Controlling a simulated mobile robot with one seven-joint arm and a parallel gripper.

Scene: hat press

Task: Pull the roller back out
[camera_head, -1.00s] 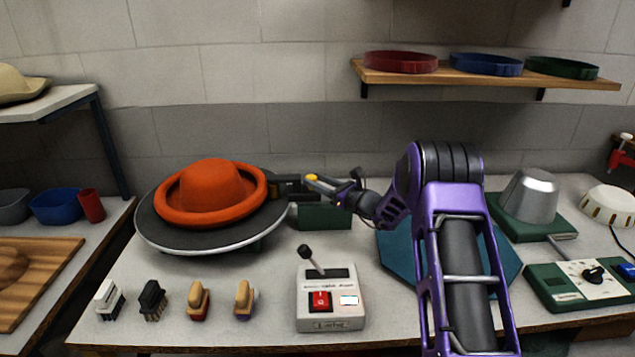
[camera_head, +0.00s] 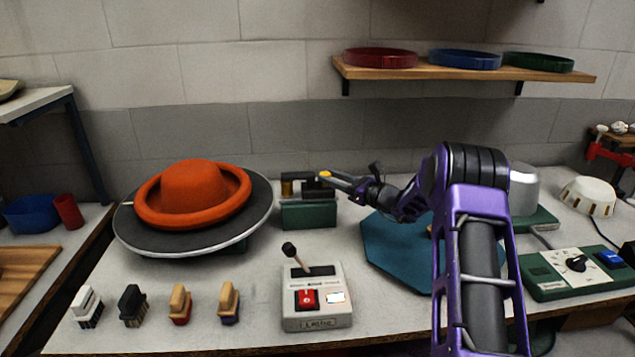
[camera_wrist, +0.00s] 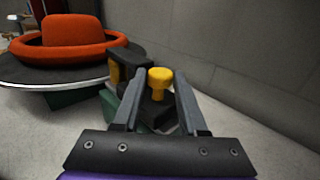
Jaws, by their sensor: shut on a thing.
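The orange hat (camera_head: 193,187) with its curled brim sits on a dark round turntable (camera_head: 150,236). The roller unit is a black carriage with a brass roller (camera_head: 287,186) on a green base (camera_head: 309,215), to the right of the turntable. The roller stands apart from the hat brim, with a gap between them. My gripper (camera_head: 325,177) is shut on the carriage's yellow knob (camera_wrist: 160,77), which shows between the fingers in the wrist view. The fingers hide part of the carriage.
A lathe control box (camera_head: 316,296) with a lever and red switch stands in front. Several brushes (camera_head: 180,304) line the front left. A teal hexagonal mat (camera_head: 385,250) lies under my arm. A grey metal form and a green control box (camera_head: 570,272) stand at right.

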